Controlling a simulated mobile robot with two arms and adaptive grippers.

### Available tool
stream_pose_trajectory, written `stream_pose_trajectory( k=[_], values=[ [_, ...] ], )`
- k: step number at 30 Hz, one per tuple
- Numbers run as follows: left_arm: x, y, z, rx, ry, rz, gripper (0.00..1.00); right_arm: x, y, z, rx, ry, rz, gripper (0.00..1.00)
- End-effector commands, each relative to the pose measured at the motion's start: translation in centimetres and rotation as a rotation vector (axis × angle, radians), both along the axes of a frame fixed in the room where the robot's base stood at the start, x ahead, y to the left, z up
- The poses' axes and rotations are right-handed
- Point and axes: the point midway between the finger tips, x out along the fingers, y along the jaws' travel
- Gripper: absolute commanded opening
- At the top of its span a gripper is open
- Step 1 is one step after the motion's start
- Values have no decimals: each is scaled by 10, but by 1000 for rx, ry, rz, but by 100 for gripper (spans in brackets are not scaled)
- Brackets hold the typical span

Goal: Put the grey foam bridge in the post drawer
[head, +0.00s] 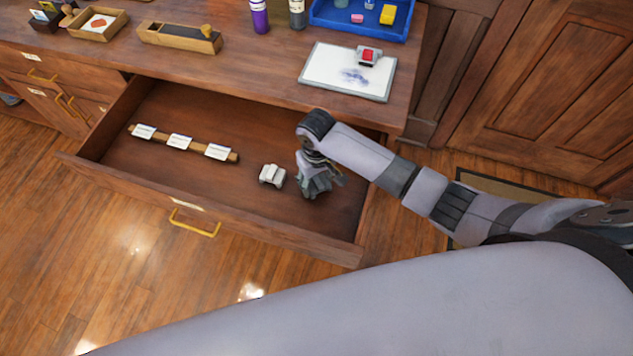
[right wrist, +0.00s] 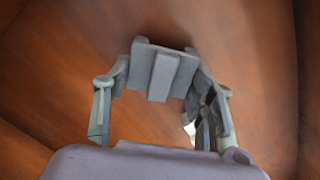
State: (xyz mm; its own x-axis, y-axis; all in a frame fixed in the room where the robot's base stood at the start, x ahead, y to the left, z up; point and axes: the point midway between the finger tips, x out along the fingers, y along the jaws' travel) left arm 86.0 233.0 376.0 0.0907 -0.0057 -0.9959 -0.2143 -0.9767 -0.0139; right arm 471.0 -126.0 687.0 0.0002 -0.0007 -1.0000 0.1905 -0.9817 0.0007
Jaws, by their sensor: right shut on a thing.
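The grey foam bridge (right wrist: 163,72) shows in the right wrist view as a grey block with a raised middle strip, between the fingertips. My right gripper (head: 319,186) is shut on it, low inside the open drawer (head: 215,206), near its right end. In the head view the fingers largely hide the bridge. I cannot tell whether it touches the drawer floor. The drawer has a brass handle and a small label on its front, too small to read. My left gripper is not in view.
A small whitish block (head: 272,175) lies in the drawer just left of my right gripper. A wooden strip with white cards (head: 180,142) lies farther left. The desk top above holds a blue tray (head: 360,27), a white pad (head: 325,66) and wooden boxes.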

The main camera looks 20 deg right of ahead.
Motion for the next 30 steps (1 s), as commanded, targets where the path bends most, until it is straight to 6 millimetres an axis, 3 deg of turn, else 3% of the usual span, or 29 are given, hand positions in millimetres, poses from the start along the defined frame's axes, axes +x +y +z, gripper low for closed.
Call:
stream_pose_trajectory(
  k=[4,15,16,24,30],
  values=[
    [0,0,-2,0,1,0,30,0,0,-16,0,1,0,39],
    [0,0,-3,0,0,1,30,0,0,-19,1,0,0,39],
    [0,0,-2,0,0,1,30,0,0,-19,1,-1,0,52],
    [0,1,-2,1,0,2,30,0,0,-19,0,-1,0,70],
    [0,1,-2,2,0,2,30,0,0,-19,0,-1,0,71]
  ],
)
